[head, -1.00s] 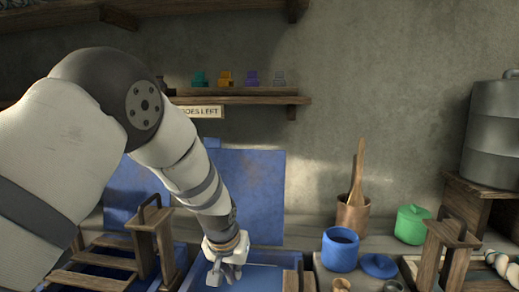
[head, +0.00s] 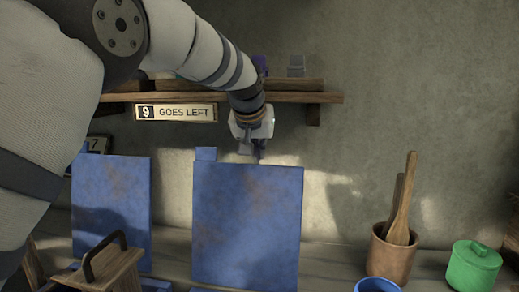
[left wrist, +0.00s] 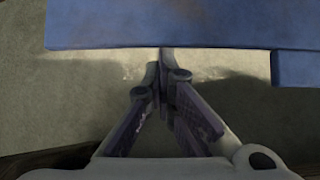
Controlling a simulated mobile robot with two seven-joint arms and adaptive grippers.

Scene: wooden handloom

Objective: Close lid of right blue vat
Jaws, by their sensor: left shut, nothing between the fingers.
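The right blue vat's lid (head: 247,228) stands upright, a flat blue panel with darker blotches. The vat itself is almost wholly below the picture. My left gripper (head: 258,160) is shut and empty at the lid's top edge, right of a small blue tab. In the left wrist view the closed fingertips (left wrist: 165,52) meet or overlap the edge of the blue lid (left wrist: 150,25); I cannot tell whether they touch it. My right gripper is not in view.
Another upright blue lid (head: 112,210) stands to the left. A wooden shelf (head: 320,98) with a "9 GOES LEFT" sign (head: 175,112) hangs behind. At right are a copper pot (head: 392,258) with a wooden paddle, a green lidded pot (head: 473,267) and a blue pot (head: 376,285).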

